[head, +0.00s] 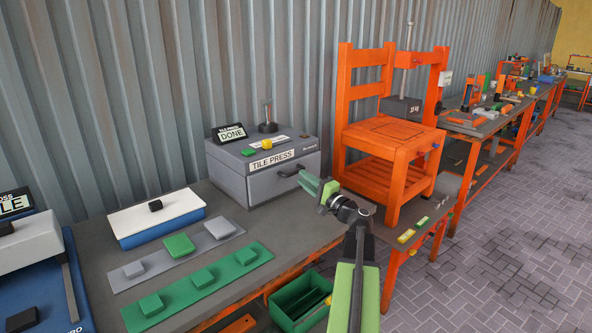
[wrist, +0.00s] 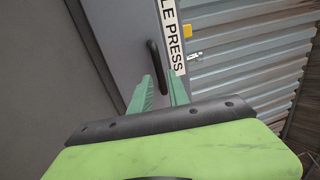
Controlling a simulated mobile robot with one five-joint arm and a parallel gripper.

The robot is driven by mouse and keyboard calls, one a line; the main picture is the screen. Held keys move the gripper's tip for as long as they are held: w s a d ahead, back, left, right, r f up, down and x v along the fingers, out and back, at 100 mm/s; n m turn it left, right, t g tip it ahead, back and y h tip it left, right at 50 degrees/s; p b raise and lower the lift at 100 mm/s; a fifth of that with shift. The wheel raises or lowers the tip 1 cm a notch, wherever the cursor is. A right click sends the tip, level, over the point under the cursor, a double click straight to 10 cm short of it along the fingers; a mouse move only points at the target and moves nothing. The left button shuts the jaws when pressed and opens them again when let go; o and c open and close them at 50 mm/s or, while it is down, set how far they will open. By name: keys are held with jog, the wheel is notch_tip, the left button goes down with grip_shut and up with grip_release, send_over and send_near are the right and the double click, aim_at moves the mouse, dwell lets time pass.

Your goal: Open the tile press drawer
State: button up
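The tile press (head: 255,180) is a grey box with a "TILE PRESS" label, standing on the workbench against the wall. Its drawer front has a dark bar handle (head: 288,172) and looks shut. My gripper (head: 312,184) has green fingers and is just in front and to the right of the handle in the head view. In the wrist view the fingers (wrist: 160,82) are apart, and part of the dark handle (wrist: 155,62) shows between and beyond their tips. I cannot tell whether they touch it. Nothing is held.
A "DONE" sign (head: 231,133), a green tile (head: 248,152) and a yellow piece (head: 266,143) sit on the press. An orange frame press (head: 392,150) stands close on the right. Green and grey mould strips (head: 215,281) lie in front; a green bin (head: 300,301) is below.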

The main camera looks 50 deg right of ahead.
aim_at(296, 171)
jog(key=w, duration=0.3)
jog(key=w+r, duration=0.1)
jog(key=w, duration=0.1)
jog(key=shift+d+p, duration=0.15)
jog(key=shift+p, duration=0.15)
grip_shut()
dwell(1.0)
